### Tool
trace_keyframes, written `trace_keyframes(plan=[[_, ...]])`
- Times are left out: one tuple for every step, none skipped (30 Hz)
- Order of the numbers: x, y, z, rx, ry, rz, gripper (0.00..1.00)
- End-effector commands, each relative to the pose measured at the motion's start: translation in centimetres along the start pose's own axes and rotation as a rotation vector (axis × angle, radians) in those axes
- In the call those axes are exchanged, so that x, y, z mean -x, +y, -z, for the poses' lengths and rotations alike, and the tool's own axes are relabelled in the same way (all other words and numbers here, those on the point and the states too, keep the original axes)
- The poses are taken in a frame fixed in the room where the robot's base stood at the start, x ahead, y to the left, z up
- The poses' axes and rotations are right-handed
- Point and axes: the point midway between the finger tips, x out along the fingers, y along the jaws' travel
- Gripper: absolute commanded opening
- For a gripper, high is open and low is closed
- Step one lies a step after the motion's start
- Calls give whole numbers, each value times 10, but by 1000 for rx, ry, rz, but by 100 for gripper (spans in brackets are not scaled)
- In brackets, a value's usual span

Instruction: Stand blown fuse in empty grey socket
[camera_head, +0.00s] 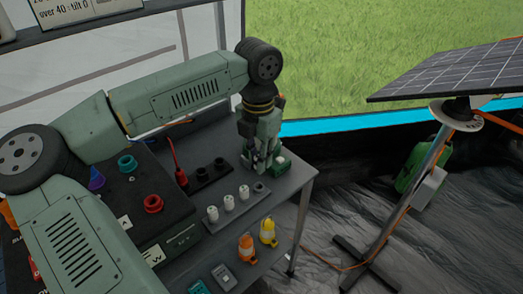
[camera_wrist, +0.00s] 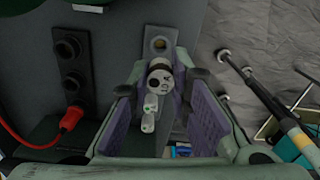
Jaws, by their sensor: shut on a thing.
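My gripper (camera_head: 258,160) points down over the right end of the table in the head view. In the wrist view my gripper (camera_wrist: 163,73) is shut on a fuse (camera_wrist: 159,81), whose pale round end has dark marks. The grey strip (camera_wrist: 158,30) has an empty socket (camera_wrist: 158,44) just beyond the held fuse; the head view shows this socket (camera_head: 258,187) at the strip's right end. White fuses (camera_head: 228,203) stand upright in the strip's other sockets. The held fuse's lower end is hidden.
A black socket strip (camera_head: 208,174) with a red plug (camera_head: 181,178) lies behind the grey strip. Yellow (camera_head: 268,231) and orange (camera_head: 246,248) items sit in front. The table's right edge is near.

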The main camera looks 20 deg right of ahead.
Motion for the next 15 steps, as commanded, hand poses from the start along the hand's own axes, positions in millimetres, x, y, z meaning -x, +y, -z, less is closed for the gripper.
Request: trace_keyframes(plan=[[-2,0,0,0,0,0,0],[-3,0,0,0,0,0,0],[-5,0,0,0,0,0,0],[-7,0,0,0,0,0,0],[-8,0,0,0,0,0,0],[-11,0,0,0,0,0,0],[-13,0,0,0,0,0,0],[-16,0,0,0,-1,0,0],[-19,0,0,0,-1,0,0],[-22,0,0,0,-1,0,0],[-24,0,0,-1,-1,1,0],[-28,0,0,-1,-1,1,0],[-30,-1,0,-1,-1,1,0],[-32,-1,0,-1,-1,1,0],[-35,-1,0,-1,-1,1,0]])
